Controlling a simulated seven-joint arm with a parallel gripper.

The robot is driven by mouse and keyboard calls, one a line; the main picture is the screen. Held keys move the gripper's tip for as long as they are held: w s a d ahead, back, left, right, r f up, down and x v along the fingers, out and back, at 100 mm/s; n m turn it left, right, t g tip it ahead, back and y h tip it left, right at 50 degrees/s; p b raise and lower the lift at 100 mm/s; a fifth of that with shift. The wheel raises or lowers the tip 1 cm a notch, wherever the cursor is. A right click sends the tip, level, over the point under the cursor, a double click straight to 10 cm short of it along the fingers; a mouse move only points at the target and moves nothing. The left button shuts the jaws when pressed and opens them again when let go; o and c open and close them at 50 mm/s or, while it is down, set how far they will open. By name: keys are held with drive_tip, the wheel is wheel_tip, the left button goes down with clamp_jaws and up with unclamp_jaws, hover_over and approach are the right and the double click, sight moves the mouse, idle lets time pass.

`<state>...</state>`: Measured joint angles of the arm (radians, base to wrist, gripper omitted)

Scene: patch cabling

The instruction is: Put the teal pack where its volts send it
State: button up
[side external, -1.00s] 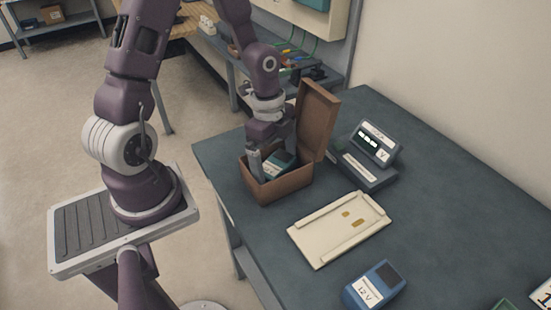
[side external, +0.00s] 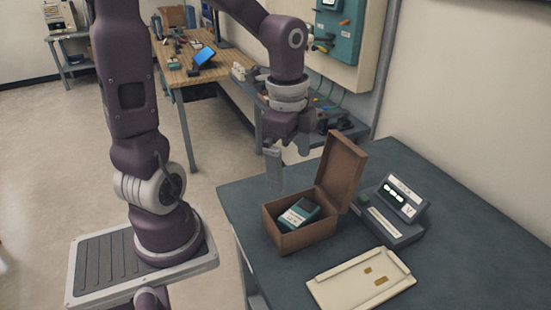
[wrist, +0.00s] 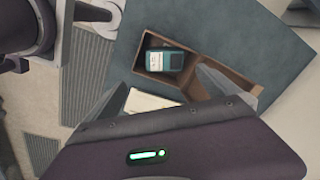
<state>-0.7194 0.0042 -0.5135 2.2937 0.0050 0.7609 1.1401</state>
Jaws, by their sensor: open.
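The teal pack (side external: 299,214) lies tilted inside the brown open-topped box (side external: 292,241), with a pale label on its face. The label is too small to read. In the wrist view the teal pack (wrist: 170,60) sits toward one end of the box (wrist: 140,58). My gripper (side external: 288,168) is open and empty, above the box and apart from the pack. Its two fingers (wrist: 160,92) are spread in the wrist view. The meter (side external: 397,205) stands right of the box with a lit display that I cannot read surely.
The box's lid (side external: 342,172) stands raised on its right side, close to my gripper. A cream tray (side external: 340,289) with gold contacts lies in front of the meter. A wall panel (side external: 345,35) is behind. The dark table (side external: 465,245) is clear at right.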

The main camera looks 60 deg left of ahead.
drive_tip(key=s+d+r+n+t, duration=0.4)
drive_tip(key=s+r+n, duration=0.4)
drive_tip(key=s+n, duration=0.2)
drive_tip(key=shift+s+d+n+t, duration=0.3)
drive_tip(key=shift+d+n, duration=0.1)
drive_tip(key=shift+d, duration=0.2)
